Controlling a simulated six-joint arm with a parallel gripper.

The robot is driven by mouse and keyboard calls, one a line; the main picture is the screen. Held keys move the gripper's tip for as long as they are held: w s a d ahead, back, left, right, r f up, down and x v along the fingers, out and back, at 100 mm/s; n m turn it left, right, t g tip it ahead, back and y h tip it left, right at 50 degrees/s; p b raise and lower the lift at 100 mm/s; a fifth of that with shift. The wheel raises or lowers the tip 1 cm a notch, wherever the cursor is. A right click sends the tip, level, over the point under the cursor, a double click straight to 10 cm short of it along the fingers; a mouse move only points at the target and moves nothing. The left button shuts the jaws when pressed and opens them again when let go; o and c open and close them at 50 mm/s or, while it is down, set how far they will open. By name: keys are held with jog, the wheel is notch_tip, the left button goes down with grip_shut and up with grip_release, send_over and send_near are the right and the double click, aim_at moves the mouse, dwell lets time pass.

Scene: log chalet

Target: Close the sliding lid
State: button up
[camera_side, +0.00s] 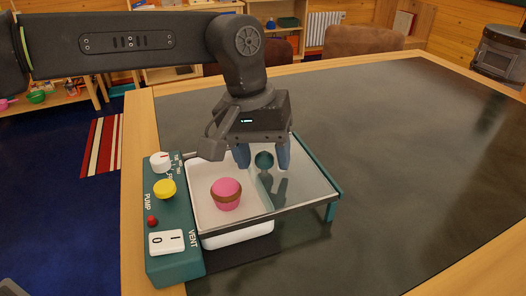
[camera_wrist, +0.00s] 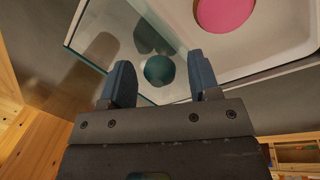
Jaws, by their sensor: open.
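The clear sliding lid (camera_side: 305,178) lies flat in a dark frame and sticks out to the right, past the white tray (camera_side: 205,170). The tray's left part is uncovered, and a pink-topped muffin (camera_side: 226,190) sits in it. A round dark green knob (camera_side: 264,160) stands on the lid near its left edge. My gripper (camera_side: 262,156) points down over the lid with its blue fingers apart, one on each side of the knob. In the wrist view the knob (camera_wrist: 159,70) shows between the open fingers (camera_wrist: 160,64), with gaps on both sides. The glass (camera_wrist: 95,45) extends to the left there.
A green control panel (camera_side: 172,225) with a white dial, yellow knob, red button and white switch stands left of the tray. A green leg (camera_side: 331,211) supports the frame's right end. The dark tabletop (camera_side: 420,150) to the right is clear.

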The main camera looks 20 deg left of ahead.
grip_shut()
jog(key=s+a, duration=0.6)
jog(key=a, duration=0.1)
jog(key=shift+s+a, duration=0.15)
jog(key=shift+s, duration=0.2)
dwell(0.4)
grip_release()
notch_tip(320, 180, up, 14)
jog(key=a, duration=0.2)
jog(key=shift+s+a+f, duration=0.2)
jog(key=shift+a, duration=0.1)
dwell(0.5)
